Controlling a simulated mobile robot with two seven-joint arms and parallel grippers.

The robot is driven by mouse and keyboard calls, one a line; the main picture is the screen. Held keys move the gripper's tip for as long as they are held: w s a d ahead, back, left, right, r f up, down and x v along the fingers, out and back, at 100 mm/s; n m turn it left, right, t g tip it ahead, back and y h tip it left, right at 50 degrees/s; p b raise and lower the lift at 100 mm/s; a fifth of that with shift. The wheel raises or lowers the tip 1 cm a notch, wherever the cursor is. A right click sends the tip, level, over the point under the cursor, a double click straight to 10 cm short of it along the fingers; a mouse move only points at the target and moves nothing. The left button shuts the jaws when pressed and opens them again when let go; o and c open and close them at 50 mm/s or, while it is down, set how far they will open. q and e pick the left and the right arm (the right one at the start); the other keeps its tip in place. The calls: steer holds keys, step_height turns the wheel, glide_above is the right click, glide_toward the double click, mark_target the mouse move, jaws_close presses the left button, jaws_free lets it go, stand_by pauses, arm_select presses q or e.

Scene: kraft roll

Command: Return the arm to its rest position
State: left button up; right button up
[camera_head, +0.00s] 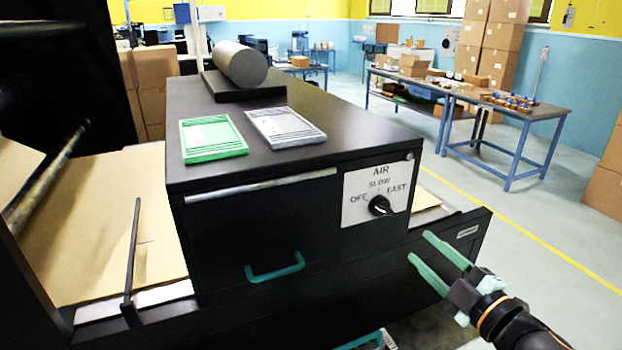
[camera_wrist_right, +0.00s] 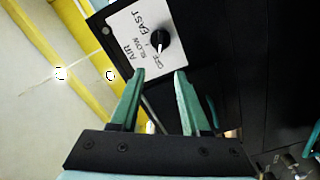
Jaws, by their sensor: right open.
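My right gripper (camera_head: 437,262) is open and empty at the lower right of the head view, in front of the black machine's right front corner. In the right wrist view its two green fingers (camera_wrist_right: 160,95) stand apart with nothing between them. Beyond them is the AIR dial panel (camera_wrist_right: 138,40) with its black knob (camera_wrist_right: 159,39). In the head view the knob (camera_head: 379,206) sits on the white panel, up and left of the gripper and apart from it. My left gripper is not in view.
The black cabinet (camera_head: 330,140) carries a green tray (camera_head: 212,137), a grey tray (camera_head: 285,126) and a grey roll (camera_head: 238,63). A drawer with a green handle (camera_head: 275,270) faces me. Kraft paper (camera_head: 95,225) lies left. Open floor (camera_head: 500,225) lies right, before blue-legged tables.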

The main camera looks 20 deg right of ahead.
steer(key=s+a+f+m+g+h, duration=0.1)
steer(key=s+f+m+g, duration=0.25)
steer(key=f, duration=0.85)
steer(key=s+a+f+m+g, duration=0.2)
steer(key=f+m, duration=0.2)
steer(key=f, duration=0.8)
steer(key=s+a+f+m+g+y, duration=0.1)
steer(key=s+a+f, duration=0.3)
steer(key=a+f, duration=0.2)
steer(key=s+a+f+m+g+y, duration=0.1)
steer(key=s+a+f+m+g, duration=0.1)
steer(key=s+a+f, duration=0.2)
steer(key=a+f, duration=0.2)
steer(key=a, duration=0.2)
steer(key=shift+a+f, duration=0.15)
steer(key=shift+f, duration=0.25)
steer(key=shift+m, duration=0.25)
steer(key=shift+c, duration=0.2)
